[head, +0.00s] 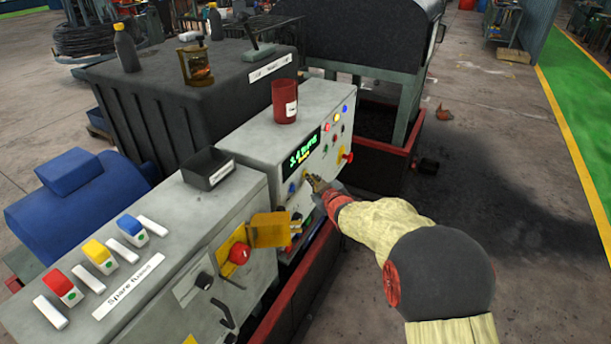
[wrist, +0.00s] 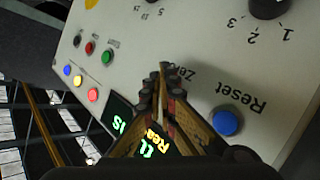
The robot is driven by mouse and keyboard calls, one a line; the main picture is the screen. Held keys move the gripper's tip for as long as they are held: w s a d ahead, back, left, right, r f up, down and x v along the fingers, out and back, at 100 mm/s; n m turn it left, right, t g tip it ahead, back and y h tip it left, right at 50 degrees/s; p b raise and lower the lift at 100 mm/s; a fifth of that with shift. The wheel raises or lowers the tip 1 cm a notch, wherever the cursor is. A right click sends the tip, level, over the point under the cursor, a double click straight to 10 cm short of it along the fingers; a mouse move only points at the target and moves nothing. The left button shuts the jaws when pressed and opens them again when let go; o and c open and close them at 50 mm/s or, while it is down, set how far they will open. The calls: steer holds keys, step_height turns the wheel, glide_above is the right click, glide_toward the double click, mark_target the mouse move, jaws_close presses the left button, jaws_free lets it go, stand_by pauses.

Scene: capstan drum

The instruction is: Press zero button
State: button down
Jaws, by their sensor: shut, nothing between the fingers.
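The grey control panel (head: 262,150) has a lit display (head: 305,150). My gripper (head: 311,180) is shut and empty, its fingertips at the panel face just below the display. In the wrist view the shut fingertips (wrist: 163,75) lie beside the upside-down "Zero" label (wrist: 176,72) and partly cover it. The zero button itself is hidden behind the fingers. I cannot tell whether the tips touch it. A blue button (wrist: 227,122) by the "Reset" label (wrist: 241,103) is to the right of the fingers in the wrist view.
A black knob (wrist: 268,6) and small coloured buttons (wrist: 91,47) are on the same panel face. A red cup (head: 285,102) stands on top of the panel. A yellow flap (head: 269,230) and a red knob (head: 239,253) are on the nearer cabinet. Open floor lies to the right.

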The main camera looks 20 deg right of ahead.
steer(key=shift+w+a, duration=0.15)
steer(key=shift+w, duration=0.05)
stand_by(0.5)
steer(key=shift+s+d, duration=0.5)
steer(key=shift+s, duration=0.2)
steer(key=s+d+p, duration=0.1)
steer(key=s, duration=0.1)
steer(key=s+d+p, duration=0.1)
steer(key=s+d, duration=0.1)
stand_by(0.4)
stand_by(0.7)
